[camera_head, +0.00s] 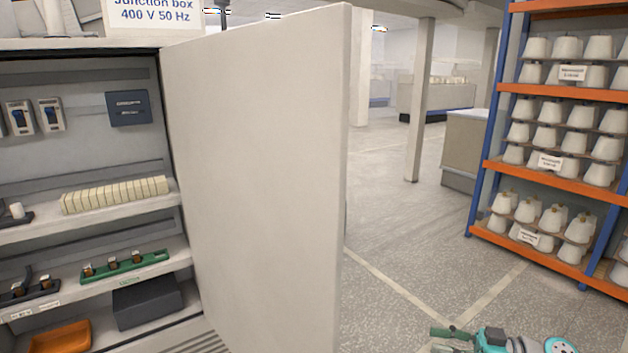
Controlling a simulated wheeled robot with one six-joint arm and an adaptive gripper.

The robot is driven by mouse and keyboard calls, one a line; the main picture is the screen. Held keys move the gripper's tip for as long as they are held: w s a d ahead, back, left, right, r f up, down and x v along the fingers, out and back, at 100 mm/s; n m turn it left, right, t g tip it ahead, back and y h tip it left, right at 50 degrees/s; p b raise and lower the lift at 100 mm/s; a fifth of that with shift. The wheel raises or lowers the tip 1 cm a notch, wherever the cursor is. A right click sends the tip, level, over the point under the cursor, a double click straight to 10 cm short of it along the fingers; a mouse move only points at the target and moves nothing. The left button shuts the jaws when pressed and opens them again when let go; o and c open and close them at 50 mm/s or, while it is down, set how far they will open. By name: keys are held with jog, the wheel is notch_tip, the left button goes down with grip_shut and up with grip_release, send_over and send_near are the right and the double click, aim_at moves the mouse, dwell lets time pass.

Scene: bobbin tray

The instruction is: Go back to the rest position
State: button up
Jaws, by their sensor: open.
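My gripper (437,340) is at the bottom edge of the head view, right of the cabinet door, and points left. It is partly cut off by the picture edge. Its fingers look apart, and I see nothing held between them. A green tray (153,258) with several small dark-and-copper bobbins sits on the cabinet's lower shelf. My gripper is well away from it, on the other side of the door.
The open cabinet door (255,180) stands between the shelves and my arm. A dark box (147,303) and an orange bin (62,338) sit low in the cabinet. A rack (560,88) of white cones stands at right. Open floor (400,260) lies between.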

jog(key=s+a+f+m+t+h, duration=0.2)
jog(key=s+a+f+m+h, duration=0.15)
jog(key=f, duration=0.65)
jog(key=s+a+f+m+t+h, duration=0.2)
jog(key=a+f+m, duration=0.3)
jog(key=f, duration=0.4)
jog(key=s+a+f+m+t+h, duration=0.1)
jog(key=s+f+m+h, duration=0.2)
jog(key=s+f, duration=0.3)
jog(key=s+a+f+m+h, duration=0.25)
jog(key=s+f, duration=0.25)
jog(key=s, duration=0.3)
jog(key=s+d+r+m+t+h, duration=0.1)
jog(key=s+r+h, duration=0.15)
jog(key=s, duration=0.65)
jog(key=s+d+r+m+t+h, duration=0.1)
jog(key=s+d+r+h, duration=0.15)
jog(key=s, duration=0.65)
jog(key=s+r+n+t, duration=0.1)
jog(key=s+r, duration=0.4)
jog(key=r, duration=0.3)
jog(key=s+r+n+t+h, duration=0.1)
jog(key=s+r, duration=0.4)
jog(key=r, duration=0.3)
jog(key=shift+s+a+t, duration=0.2)
jog(key=shift+a+t, duration=0.1)
jog(key=shift+a, duration=0.05)
